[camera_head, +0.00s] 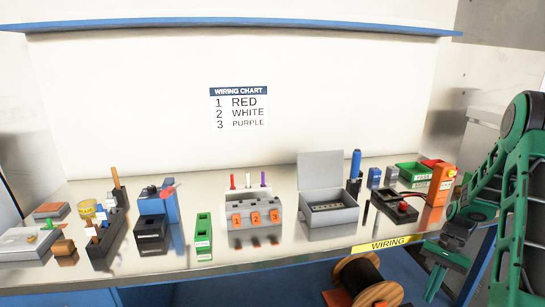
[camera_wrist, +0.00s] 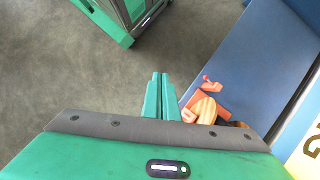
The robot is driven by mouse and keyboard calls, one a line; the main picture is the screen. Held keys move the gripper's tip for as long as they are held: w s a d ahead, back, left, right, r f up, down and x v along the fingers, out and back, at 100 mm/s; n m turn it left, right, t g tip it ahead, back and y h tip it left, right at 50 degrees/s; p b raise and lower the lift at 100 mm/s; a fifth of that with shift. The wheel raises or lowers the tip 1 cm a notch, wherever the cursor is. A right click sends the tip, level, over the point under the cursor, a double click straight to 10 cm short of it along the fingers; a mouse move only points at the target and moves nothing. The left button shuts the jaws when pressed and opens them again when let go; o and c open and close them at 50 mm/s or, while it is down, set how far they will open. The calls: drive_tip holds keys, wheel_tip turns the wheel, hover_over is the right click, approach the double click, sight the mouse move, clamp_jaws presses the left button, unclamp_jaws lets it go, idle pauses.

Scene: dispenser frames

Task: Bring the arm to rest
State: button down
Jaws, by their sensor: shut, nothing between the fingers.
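My green arm (camera_head: 515,180) is bent at the right side of the head view, in front of the bench's right end. My gripper (camera_head: 432,294) points down beside the bench's front edge, below the yellow WIRING label. In the wrist view my gripper (camera_wrist: 160,76) shows its two green fingers together, shut and empty. Grey floor lies beyond the fingertips in that view. The fingers appear clear of other things.
The bench (camera_head: 285,262) carries a numbered dispenser (camera_head: 255,216) with red, white and purple wires, an open grey box (camera_head: 330,205) and several tools. A wooden spool (camera_head: 358,280) sits below the front edge. A wiring chart (camera_head: 238,108) hangs behind.

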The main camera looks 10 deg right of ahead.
drive_tip(key=s+a+r+n+h, duration=0.1)
drive_tip(key=s+a+r, duration=0.15)
drive_tip(key=r, duration=0.35)
drive_tip(key=s+a+r+n+t+h, duration=0.1)
drive_tip(key=s+a+r, duration=0.1)
drive_tip(key=s+r, duration=0.3)
drive_tip(key=s+a+r+n+h, duration=0.1)
drive_tip(key=s+a+r, duration=0.1)
drive_tip(key=r, duration=0.5)
drive_tip(key=s+a+r+n+t, duration=0.1)
drive_tip(key=s+a+r, duration=0.1)
drive_tip(key=s, duration=0.4)
drive_tip(key=s+a+r+t, duration=0.1)
drive_tip(key=s+a+r, duration=0.2)
drive_tip(key=s, duration=0.4)
drive_tip(key=shift+s+a+n+h, duration=0.15)
drive_tip(key=shift+a+n+h, duration=0.25)
drive_tip(key=shift+a, duration=0.5)
